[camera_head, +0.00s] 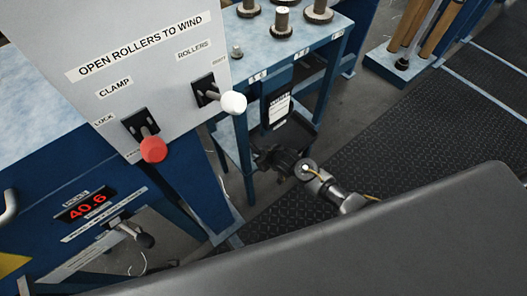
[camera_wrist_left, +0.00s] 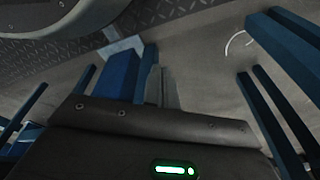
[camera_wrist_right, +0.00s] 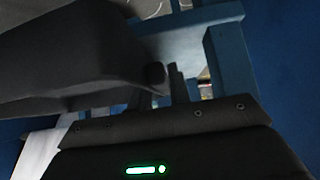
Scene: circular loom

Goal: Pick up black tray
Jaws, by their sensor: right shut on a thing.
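The black tray (camera_head: 278,108) shows in the head view below the blue stand's top, with a white label on its front. In the right wrist view the tray (camera_wrist_right: 85,55) is a large dark shape at the upper left. My right gripper (camera_head: 276,158) is low beside the stand in the head view. In the right wrist view my right gripper (camera_wrist_right: 165,85) is shut on the tray's edge; the exact contact is dark and partly hidden. My left gripper is outside the head view. In the left wrist view my left gripper (camera_wrist_left: 160,85) has its fingers together, with nothing seen between them.
The blue stand (camera_head: 335,45) holds several round weights on top, and its legs are close to my right gripper. A grey control panel (camera_head: 130,60) with red and white knobs stands at left. Black patterned matting (camera_head: 400,145) lies clear at right.

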